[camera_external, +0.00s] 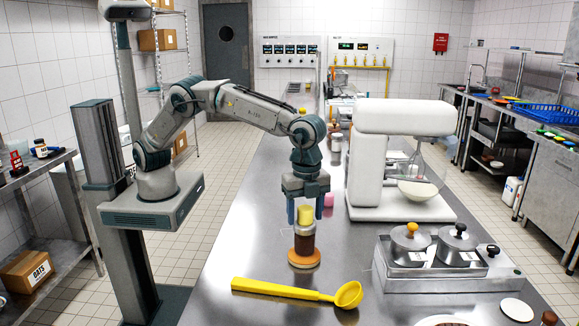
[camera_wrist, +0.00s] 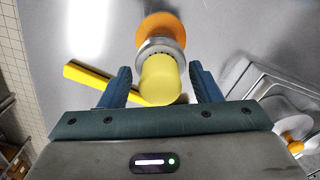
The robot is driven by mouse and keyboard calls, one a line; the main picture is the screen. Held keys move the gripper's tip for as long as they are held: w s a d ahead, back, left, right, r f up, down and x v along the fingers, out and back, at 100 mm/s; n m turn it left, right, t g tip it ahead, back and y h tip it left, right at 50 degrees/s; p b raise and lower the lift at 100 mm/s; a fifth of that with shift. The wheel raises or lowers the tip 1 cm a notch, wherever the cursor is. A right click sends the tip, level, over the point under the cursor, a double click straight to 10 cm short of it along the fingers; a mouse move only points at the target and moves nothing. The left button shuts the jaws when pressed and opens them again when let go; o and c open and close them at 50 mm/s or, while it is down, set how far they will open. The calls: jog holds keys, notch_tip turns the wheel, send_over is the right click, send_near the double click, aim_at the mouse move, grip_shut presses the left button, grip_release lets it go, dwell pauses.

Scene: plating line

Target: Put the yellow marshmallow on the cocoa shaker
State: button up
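The yellow marshmallow (camera_external: 305,214) stands upright over the top of the cocoa shaker (camera_external: 303,245), a brown jar with a grey metal lid, and appears to rest on it. The shaker stands on an orange round base (camera_external: 304,259). My gripper (camera_external: 306,214) points down with one finger on each side of the marshmallow. In the wrist view, the marshmallow (camera_wrist: 161,80) sits between the open fingers (camera_wrist: 160,84), with a gap on both sides. The shaker's lid (camera_wrist: 158,47) shows behind it; the jar's body is mostly hidden there.
A yellow ladle (camera_external: 295,290) lies in front of the shaker. A pink piece (camera_external: 328,200) is behind the right finger. A white stand mixer (camera_external: 390,165) and a steel holder with two lidded pots (camera_external: 435,245) stand to the right. The counter left of the shaker is clear.

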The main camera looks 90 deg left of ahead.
aim_at(306, 207)
notch_tip(306, 207, up, 12)
jog(key=s+a+r+n+t, duration=0.1)
jog(key=s+a+r+n, duration=0.15)
jog(key=a, duration=0.45)
jog(key=s+a+r+n+h, duration=0.15)
jog(key=s+a, duration=0.25)
jog(key=a, duration=0.4)
jog(key=s+a+r+n+t, duration=0.1)
jog(key=s+a+r+n, duration=0.25)
jog(key=a, duration=0.35)
jog(key=s+a+f+n+t, duration=0.1)
jog(key=s+a+f+n, duration=0.2)
jog(key=s, duration=0.8)
jog(key=s+a+f+n+y, duration=0.1)
jog(key=s+a+f+n, duration=0.2)
jog(key=s+a+f, duration=0.4)
jog(key=s, duration=0.4)
jog(key=shift+s+a+f+t, duration=0.3)
jog(key=shift+f+t, duration=0.05)
jog(key=shift+t, duration=0.05)
